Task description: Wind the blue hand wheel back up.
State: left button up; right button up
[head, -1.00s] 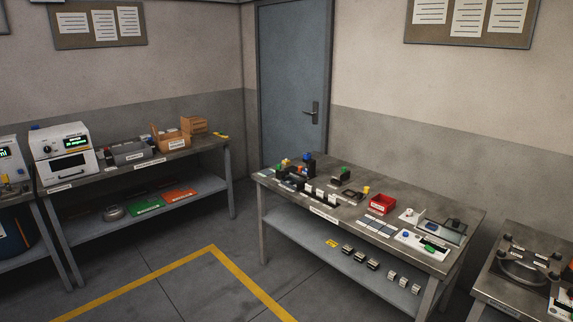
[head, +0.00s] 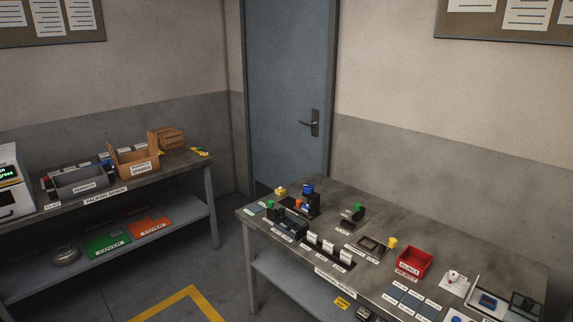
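A small blue round part (head: 308,188) tops a dark fixture (head: 299,208) at the far left of the right-hand table. It may be the blue hand wheel, but it is too small to tell its shape or how far it is wound. Neither of my grippers is in view.
The grey table (head: 440,249) also bears a red bin (head: 414,262), a yellow knob (head: 392,242) and several labelled parts. A bench (head: 110,205) with an open cardboard box (head: 135,160) stands left. Free floor (head: 150,285) lies between; a closed door (head: 285,90) stands behind.

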aim_at(308, 189)
jog(key=i, duration=1.7)
jog(key=i+l+u, duration=0.1)
jog(key=i+u, duration=0.3)
jog(key=i, duration=0.2)
